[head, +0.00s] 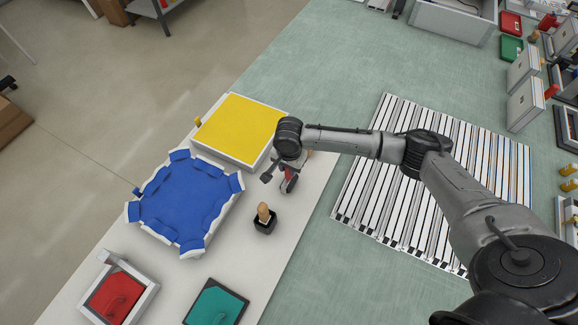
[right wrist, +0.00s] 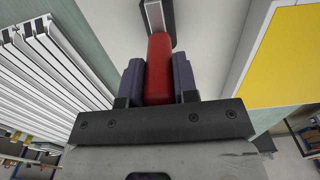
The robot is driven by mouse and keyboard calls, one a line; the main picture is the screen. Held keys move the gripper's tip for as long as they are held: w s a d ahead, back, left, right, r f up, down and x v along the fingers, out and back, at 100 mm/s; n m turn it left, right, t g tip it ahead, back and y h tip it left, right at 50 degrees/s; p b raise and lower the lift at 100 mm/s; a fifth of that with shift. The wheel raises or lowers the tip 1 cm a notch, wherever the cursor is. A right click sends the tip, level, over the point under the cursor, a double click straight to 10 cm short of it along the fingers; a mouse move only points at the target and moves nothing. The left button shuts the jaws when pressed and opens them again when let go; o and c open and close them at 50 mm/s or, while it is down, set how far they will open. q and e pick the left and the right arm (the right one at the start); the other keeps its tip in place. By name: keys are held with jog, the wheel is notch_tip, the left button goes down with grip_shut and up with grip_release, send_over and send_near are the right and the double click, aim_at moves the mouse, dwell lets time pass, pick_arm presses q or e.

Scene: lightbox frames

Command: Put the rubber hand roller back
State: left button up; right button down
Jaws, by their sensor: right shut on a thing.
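The rubber hand roller has a red handle (right wrist: 159,68) with a pale metal frame and a dark part at its far end in the right wrist view. My right gripper (right wrist: 158,82) is shut on the red handle, one finger on each side. In the head view the right gripper (head: 283,172) is over the white strip, between the yellow box and the striped rack, and the roller (head: 291,183) shows small below it. I cannot tell whether the roller touches the surface. My left gripper is not in view.
A yellow-topped box (head: 238,128) and a blue padded frame (head: 190,200) stand on the white strip. A black cup (head: 264,225) with a wooden-handled tool is close by. A red pad (head: 115,297) and a teal pad (head: 215,305) lie nearer. The striped rack (head: 380,205) is at right.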

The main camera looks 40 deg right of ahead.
jog(key=c, duration=1.4)
grip_release()
jog(key=shift+f, duration=0.1)
jog(key=o, duration=0.5)
jog(key=shift+r, duration=0.2)
notch_tip(320, 180, up, 11)
jog(key=shift+f+p, duration=0.2)
jog(key=shift+p, duration=0.2)
jog(key=shift+r, duration=0.65)
